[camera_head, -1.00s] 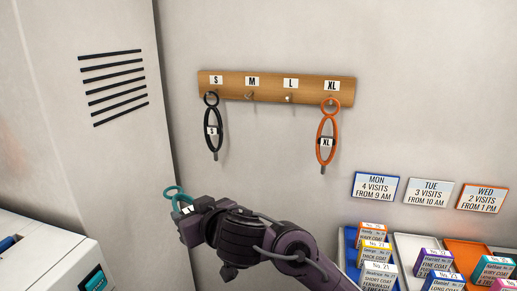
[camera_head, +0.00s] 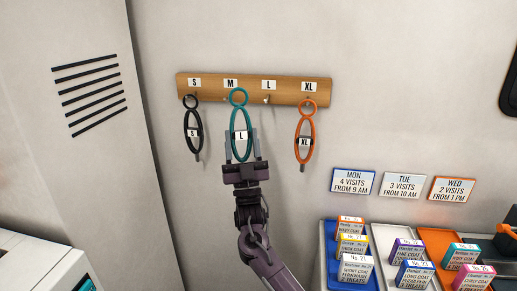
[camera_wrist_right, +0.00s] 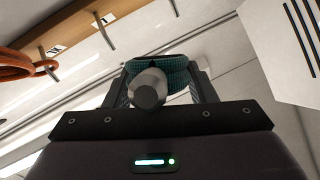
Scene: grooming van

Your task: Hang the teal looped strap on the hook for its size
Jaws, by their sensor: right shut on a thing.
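The teal looped strap (camera_head: 233,122) has a small ring on top and a tag marked L. My right gripper (camera_head: 242,146) is shut on its lower part and holds it upright in front of the wooden hook board (camera_head: 285,91). Its top ring is near the M hook, to the left of the L hook (camera_head: 267,99); I cannot tell whether it touches a hook. In the right wrist view the teal strap (camera_wrist_right: 175,72) is between the fingers, with a grey end piece toward the camera. My left gripper is not in view.
A black strap (camera_head: 186,130) hangs under S and an orange strap (camera_head: 298,130) under XL, on either side. The L hook is bare. Visit signs (camera_head: 402,185) are on the wall at right, above trays (camera_head: 384,235) of small boxes. A louvred panel (camera_head: 90,92) is at left.

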